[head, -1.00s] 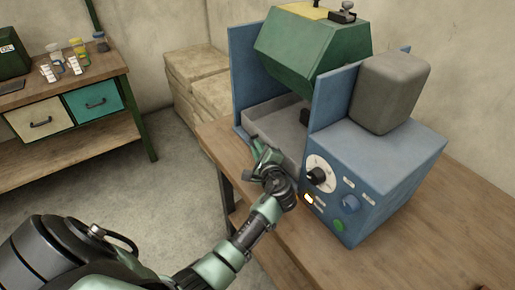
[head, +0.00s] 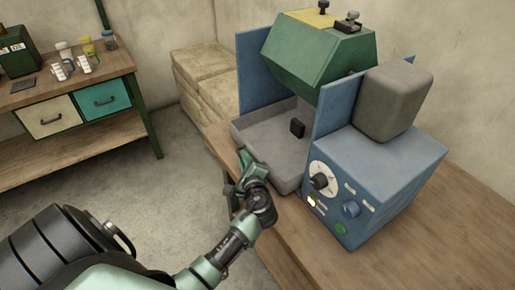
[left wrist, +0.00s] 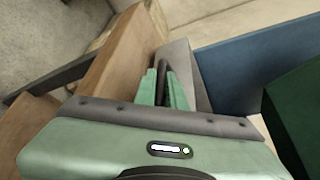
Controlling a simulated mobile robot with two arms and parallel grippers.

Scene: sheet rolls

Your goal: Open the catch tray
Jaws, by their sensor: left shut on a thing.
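The catch tray (head: 262,139) is a shallow grey tray at the base of the blue and green machine. In the head view it sticks out at the front, past the blue side panels, over the table's front edge. My left gripper (head: 244,163) is at the tray's front wall. In the left wrist view the green fingers (left wrist: 162,88) are closed around a dark bar handle (left wrist: 162,72) on the grey tray (left wrist: 183,62). The handle is hidden behind the gripper in the head view. My right gripper is not in view.
The machine has a green hood (head: 318,55) and a blue control box (head: 375,185) with a dial and buttons. The wooden table (head: 335,262) carries the machine. A workbench (head: 75,90) stands at left; open floor lies between.

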